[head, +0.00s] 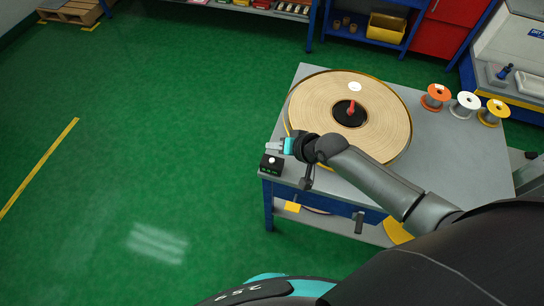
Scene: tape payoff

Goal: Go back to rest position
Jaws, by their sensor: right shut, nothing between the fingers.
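My right gripper (272,147) is at the left edge of the grey table (470,165), with its fingers pointing left. Its fingers are shut and hold nothing. My right arm reaches in from the lower right and passes over the front of the table. A large tan tape roll (385,110) lies flat on the table behind the gripper, with a black hub and a red handle (351,105) at its centre. My left gripper is not in view.
A small black box (271,164) with a pale button sits at the table's near left corner, just below the gripper. Orange (436,97), white (465,104) and yellow (493,112) spools stand at the table's back right. Green floor at left is clear.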

